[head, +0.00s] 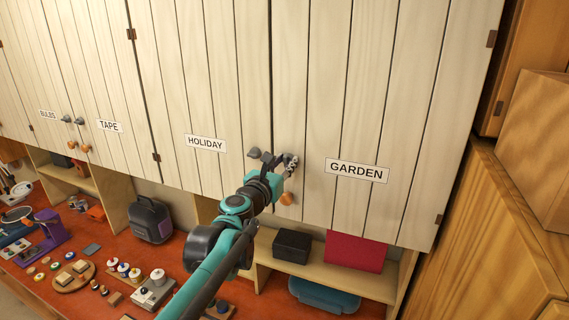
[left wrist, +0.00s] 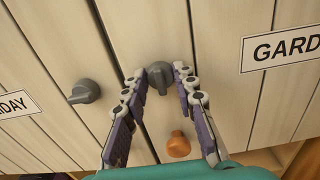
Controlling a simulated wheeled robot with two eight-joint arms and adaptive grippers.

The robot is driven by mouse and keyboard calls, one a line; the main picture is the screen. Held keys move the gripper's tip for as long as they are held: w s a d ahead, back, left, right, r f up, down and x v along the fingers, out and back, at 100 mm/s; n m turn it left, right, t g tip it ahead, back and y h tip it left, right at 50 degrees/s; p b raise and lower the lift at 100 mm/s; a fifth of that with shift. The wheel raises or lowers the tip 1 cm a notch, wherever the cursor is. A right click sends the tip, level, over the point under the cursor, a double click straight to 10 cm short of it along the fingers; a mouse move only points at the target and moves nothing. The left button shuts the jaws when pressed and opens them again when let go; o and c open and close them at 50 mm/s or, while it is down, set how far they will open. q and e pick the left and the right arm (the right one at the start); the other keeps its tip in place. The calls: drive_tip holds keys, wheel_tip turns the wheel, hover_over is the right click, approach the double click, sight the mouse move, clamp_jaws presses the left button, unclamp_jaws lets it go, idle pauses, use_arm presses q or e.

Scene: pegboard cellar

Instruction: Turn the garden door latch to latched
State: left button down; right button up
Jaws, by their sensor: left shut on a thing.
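The garden door (head: 340,90) is a pale planked cupboard door labelled GARDEN, and it is closed. Its grey latch (left wrist: 160,76) sits near the door's left edge, with its narrow end pointing down in the left wrist view. My left gripper (left wrist: 161,74) has one finger on each side of the latch and is shut on it. In the head view, my left gripper (head: 280,161) hides most of this latch. My right gripper is not in view.
The holiday door (head: 205,90) is closed beside it, with its own grey latch (left wrist: 84,92) close to my left finger. Below are a shelf with a black box (head: 291,246) and a red box (head: 355,252), and a cluttered red worktop. Wooden boxes (head: 535,150) stand at right.

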use_arm(q)
drive_tip(key=shift+m, duration=0.3)
drive_tip(key=m+b, duration=0.1)
drive_tip(key=m, duration=0.2)
drive_tip(key=shift+f+m+b, duration=0.1)
drive_tip(key=shift+m+b, duration=0.2)
drive_tip(key=shift+b, duration=0.1)
drive_tip(key=m+b, duration=0.1)
drive_tip(key=m, duration=0.3)
drive_tip(key=shift+d+m, duration=0.1)
drive_tip(key=shift+m, duration=0.2)
drive_tip(key=m+b, duration=0.1)
drive_tip(key=m, duration=0.3)
drive_tip(key=shift+m, duration=0.3)
drive_tip(key=shift+f+m+b, duration=0.1)
drive_tip(key=shift+m+b, duration=0.6)
drive_tip(key=shift+m, duration=1.5)
drive_tip(key=shift+s, duration=0.1)
drive_tip(key=c, duration=1.2)
unclamp_jaws()
